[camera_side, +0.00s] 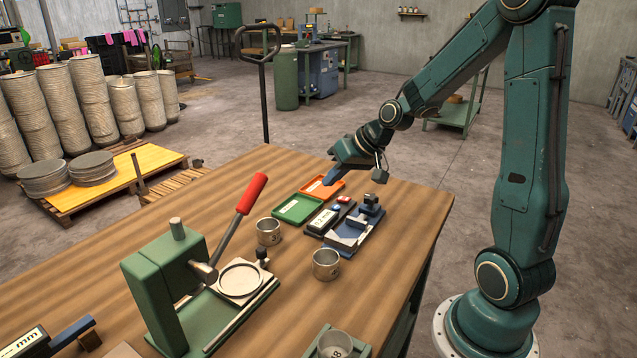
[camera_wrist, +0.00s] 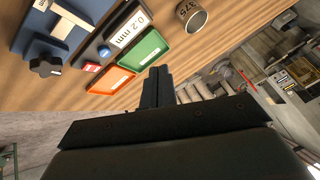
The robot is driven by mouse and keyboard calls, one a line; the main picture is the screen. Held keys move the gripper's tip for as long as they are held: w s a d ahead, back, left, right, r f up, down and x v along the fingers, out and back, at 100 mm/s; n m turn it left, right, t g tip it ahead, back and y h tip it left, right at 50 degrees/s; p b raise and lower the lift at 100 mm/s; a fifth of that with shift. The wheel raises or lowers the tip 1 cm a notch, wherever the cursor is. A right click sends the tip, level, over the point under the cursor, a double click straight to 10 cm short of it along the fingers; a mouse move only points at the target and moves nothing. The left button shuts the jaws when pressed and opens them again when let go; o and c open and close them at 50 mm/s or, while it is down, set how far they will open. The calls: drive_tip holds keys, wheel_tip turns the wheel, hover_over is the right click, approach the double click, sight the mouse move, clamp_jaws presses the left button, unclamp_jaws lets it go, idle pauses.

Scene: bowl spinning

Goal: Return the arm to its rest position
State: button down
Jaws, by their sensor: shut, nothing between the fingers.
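My gripper (camera_side: 333,176) is above the far edge of the wooden table, over the orange tray, in the side view. Its fingers are shut with nothing between them. In the wrist view my gripper (camera_wrist: 158,75) points away from the camera, its dark fingers together. My arm reaches in from the right, its base standing on the floor at the lower right.
On the table (camera_side: 215,190) are a green tray (camera_side: 297,209), an orange tray (camera_side: 322,188), a blue fixture (camera_side: 352,235), a gauge box labelled 0.2 mm (camera_wrist: 127,31), metal cups (camera_side: 326,264) and a green press (camera_side: 160,290) with a raised red-handled lever (camera_side: 251,194). Stacked discs (camera_side: 90,95) stand behind.

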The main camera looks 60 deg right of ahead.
drive_tip(key=s+a+r+n+g, duration=0.1)
drive_tip(key=s+a+r+n, duration=0.2)
drive_tip(key=s+a+r, duration=0.6)
drive_tip(key=s+a+r+n+h, duration=0.1)
drive_tip(key=s+a, duration=0.3)
drive_tip(key=s, duration=0.7)
drive_tip(key=shift+a+n+g, duration=0.4)
drive_tip(key=shift+w+r, duration=0.1)
drive_tip(key=w+d+r+n+g+h, duration=0.1)
drive_tip(key=w+d+n+g, duration=0.1)
drive_tip(key=w+d+n, duration=0.4)
drive_tip(key=w+d+n+g, duration=0.1)
drive_tip(key=w+d+n, duration=0.25)
drive_tip(key=w, duration=0.45)
drive_tip(key=w+d+f+n+g, duration=0.2)
drive_tip(key=w+d+f+n, duration=0.6)
drive_tip(key=d, duration=0.4)
drive_tip(key=shift+w+g+y, duration=0.3)
drive_tip(key=shift+w, duration=0.3)
